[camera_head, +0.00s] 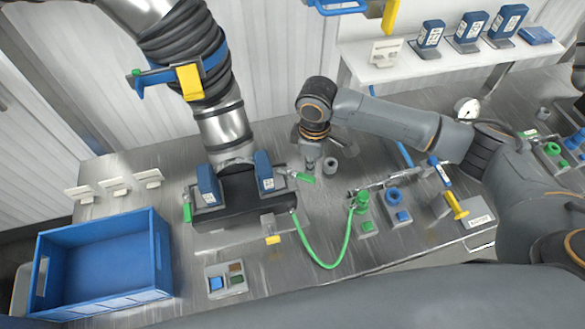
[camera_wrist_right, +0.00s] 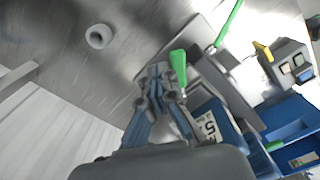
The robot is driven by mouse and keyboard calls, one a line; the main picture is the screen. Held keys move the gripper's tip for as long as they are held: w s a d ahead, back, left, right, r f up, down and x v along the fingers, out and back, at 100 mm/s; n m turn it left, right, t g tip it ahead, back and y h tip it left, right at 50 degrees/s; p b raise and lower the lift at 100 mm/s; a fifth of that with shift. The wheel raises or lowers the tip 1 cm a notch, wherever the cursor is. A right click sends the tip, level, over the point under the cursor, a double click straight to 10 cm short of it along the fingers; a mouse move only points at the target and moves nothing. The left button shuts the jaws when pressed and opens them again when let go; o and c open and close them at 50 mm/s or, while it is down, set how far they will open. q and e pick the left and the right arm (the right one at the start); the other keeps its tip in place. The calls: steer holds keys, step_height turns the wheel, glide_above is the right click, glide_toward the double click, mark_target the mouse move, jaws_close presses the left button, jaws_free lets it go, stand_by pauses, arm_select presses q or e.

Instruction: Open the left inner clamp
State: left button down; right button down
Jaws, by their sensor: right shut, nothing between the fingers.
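A dark filling base (camera_head: 240,205) under a large ribbed hose carries two blue blocks, one at its left (camera_head: 207,186) and one at its right (camera_head: 264,172). A toggle clamp with a green handle (camera_head: 302,177) sits at its right end, and another green handle (camera_head: 187,212) hangs at its left end. My right gripper (camera_head: 309,166) is shut and empty, just above the right-hand green handle. In the right wrist view its fingertips (camera_wrist_right: 160,84) are close beside the green handle (camera_wrist_right: 178,66); contact cannot be told. The fingers hide part of the clamp. My left gripper is out of view.
A blue crate (camera_head: 103,262) stands at the front left. A green hose (camera_head: 326,266) loops across the table to green and blue fittings (camera_head: 394,196). A small grey ring (camera_head: 330,164) lies right of my gripper. A white shelf (camera_head: 425,62) with blue boxes is behind.

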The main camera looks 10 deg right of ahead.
steer(key=shift+s+a+p, duration=0.15)
steer(key=shift+s+p, duration=0.35)
steer(key=shift+s+a+p, duration=0.15)
steer(key=shift+s+p, duration=0.35)
steer(key=shift+s+f, duration=0.15)
step_height(320, 180, up, 7)
steer(key=s, duration=0.1)
steer(key=shift+s+a, duration=0.15)
steer(key=shift+a, duration=0.05)
stand_by(0.6)
